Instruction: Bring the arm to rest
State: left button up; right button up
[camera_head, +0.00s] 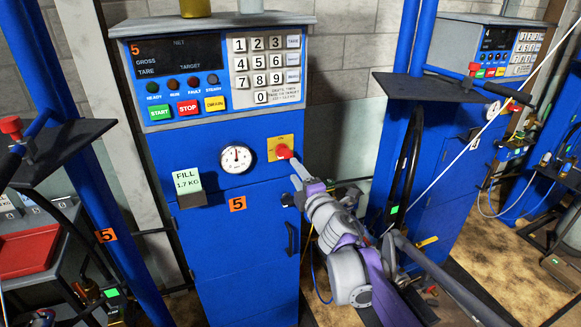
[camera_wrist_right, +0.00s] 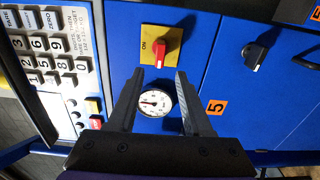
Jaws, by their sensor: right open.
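My right arm reaches in from the lower right of the head view. Its gripper (camera_head: 297,172) is at the front of the blue scale cabinet (camera_head: 235,265), just below the red rotary switch (camera_head: 283,151) on its yellow plate. In the right wrist view the gripper (camera_wrist_right: 159,74) is open and empty, with its two dark fingers apart. The red switch handle (camera_wrist_right: 162,47) shows beyond the fingertips, not between them, with ON printed beside it. The round gauge (camera_wrist_right: 155,102) shows between the fingers, on the panel behind. My left gripper is not in view.
The scale's panel has a dark display (camera_head: 176,59), a keypad (camera_head: 267,66) and START, STOP buttons. A "FILL 1.7 KG" card (camera_head: 187,181) is on the cabinet. A dark shelf (camera_head: 430,88) juts out right of it. A red tray (camera_head: 28,250) is at left.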

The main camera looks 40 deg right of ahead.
jog(key=shift+s+a, duration=0.15)
jog(key=shift+s, duration=0.3)
jog(key=shift+a, duration=0.1)
